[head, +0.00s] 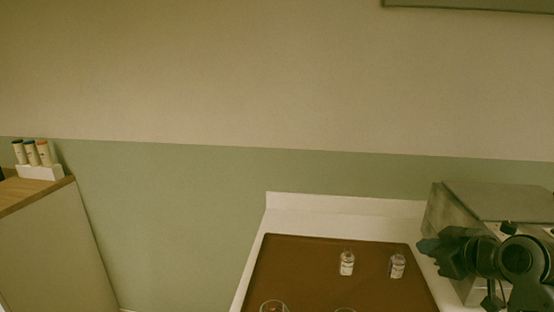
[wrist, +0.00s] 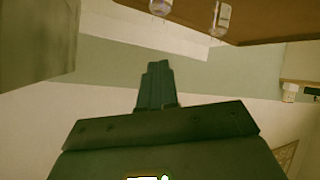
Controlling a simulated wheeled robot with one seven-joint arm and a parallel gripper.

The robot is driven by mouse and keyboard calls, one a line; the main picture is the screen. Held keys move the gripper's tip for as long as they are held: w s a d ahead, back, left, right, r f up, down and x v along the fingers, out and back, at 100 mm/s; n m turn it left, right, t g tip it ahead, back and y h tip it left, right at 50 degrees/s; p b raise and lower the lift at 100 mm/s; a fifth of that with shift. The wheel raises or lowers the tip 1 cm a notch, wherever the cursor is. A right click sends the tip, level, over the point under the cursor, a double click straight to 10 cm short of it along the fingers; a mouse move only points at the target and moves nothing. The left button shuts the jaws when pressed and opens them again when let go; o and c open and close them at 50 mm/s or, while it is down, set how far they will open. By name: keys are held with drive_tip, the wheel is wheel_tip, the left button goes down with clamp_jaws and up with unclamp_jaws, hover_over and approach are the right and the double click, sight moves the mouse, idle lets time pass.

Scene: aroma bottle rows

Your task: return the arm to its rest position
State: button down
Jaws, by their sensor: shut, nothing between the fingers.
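My gripper (head: 428,246) is at the right of the head view, at the end of my dark arm, in front of a grey metal box. Its fingers point left, towards the right edge of the brown mat. In the wrist view my gripper (wrist: 155,66) has its fingers together with nothing between them. The gripper is apart from the bottles.
Two small labelled bottles, one (head: 347,263) and another (head: 397,266), stand on the brown mat (head: 290,262) on a white counter (head: 330,204). Two glass rims show at the bottom edge. The grey box (head: 495,200) stands right. A white rack (head: 40,172) holds three tubes on the left cabinet.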

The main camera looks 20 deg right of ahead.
drive_tip(key=s+a+f, duration=0.1)
drive_tip(key=a+f, duration=0.1)
drive_tip(key=a, duration=0.2)
drive_tip(key=s+a+f+m, duration=0.1)
drive_tip(key=a+f, duration=0.2)
drive_tip(key=a, duration=0.1)
drive_tip(key=s+a+f+m+t, duration=0.1)
drive_tip(key=s+a+f, duration=0.1)
drive_tip(key=a, duration=0.2)
drive_tip(key=shift+a+f, duration=0.35)
drive_tip(key=shift+a, duration=0.05)
drive_tip(key=shift+m, duration=0.8)
drive_tip(key=s+a+f, duration=0.1)
drive_tip(key=s+a, duration=0.1)
drive_tip(key=s, duration=0.1)
drive_tip(key=s+a+f, duration=0.1)
drive_tip(key=s+a, duration=0.2)
drive_tip(key=s+a+f, duration=0.1)
drive_tip(key=s+a, duration=0.2)
drive_tip(key=shift+a, duration=0.2)
drive_tip(key=s+a+r+n+t+y, duration=0.1)
drive_tip(key=s+a+r, duration=0.2)
drive_tip(key=s, duration=0.7)
drive_tip(key=s+a+r+t+y, duration=0.1)
drive_tip(key=s+a+r, duration=0.2)
drive_tip(key=s, duration=0.7)
drive_tip(key=shift+s+r+n, duration=0.25)
drive_tip(key=shift+r+n, duration=0.15)
drive_tip(key=shift+r, duration=0.25)
